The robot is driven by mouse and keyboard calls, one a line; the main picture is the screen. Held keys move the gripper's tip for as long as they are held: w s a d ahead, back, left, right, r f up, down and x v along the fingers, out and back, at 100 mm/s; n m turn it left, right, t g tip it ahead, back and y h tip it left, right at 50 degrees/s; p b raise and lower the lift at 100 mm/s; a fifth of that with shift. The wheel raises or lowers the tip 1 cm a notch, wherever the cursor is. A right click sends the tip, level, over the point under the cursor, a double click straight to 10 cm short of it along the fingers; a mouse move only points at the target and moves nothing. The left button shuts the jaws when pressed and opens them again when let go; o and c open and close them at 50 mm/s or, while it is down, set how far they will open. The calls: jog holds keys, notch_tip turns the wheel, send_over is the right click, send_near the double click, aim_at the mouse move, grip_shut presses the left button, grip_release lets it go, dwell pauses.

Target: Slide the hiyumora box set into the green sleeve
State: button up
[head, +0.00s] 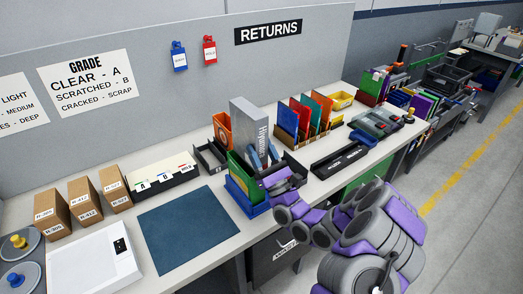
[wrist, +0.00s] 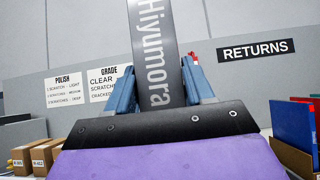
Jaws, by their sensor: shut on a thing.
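The hiyumora box set (head: 243,116) is a tall grey box with its name on the spine, held upright. My gripper (head: 264,156) is shut on it low down, with one blue finger on each side. In the wrist view the box (wrist: 156,40) rises between the fingers of my gripper (wrist: 160,85). The green sleeve (head: 239,169) stands in a blue holder (head: 241,197) at the bench's front edge, just below the box. The box's lower end is hidden by the sleeve and my gripper, so I cannot tell whether it is inside. The sleeve does not show in the wrist view.
A black tray (head: 211,157) and an orange case (head: 222,128) stand close behind left. A cardboard rack of coloured cases (head: 292,139) is to the right. A blue mat (head: 188,229) lies clear at left. The back panel carries a RETURNS sign (head: 268,32).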

jog(key=shift+d+r, duration=0.1)
jog(key=shift+d, duration=0.8)
jog(key=shift+a, duration=1.6)
jog(key=shift+d, duration=0.15)
jog(key=shift+d, duration=0.25)
jog(key=o, duration=1.4)
jog(key=shift+a, duration=0.25)
jog(key=shift+o, duration=0.6)
jog(key=shift+o, duration=1.2)
jog(key=shift+d, duration=0.1)
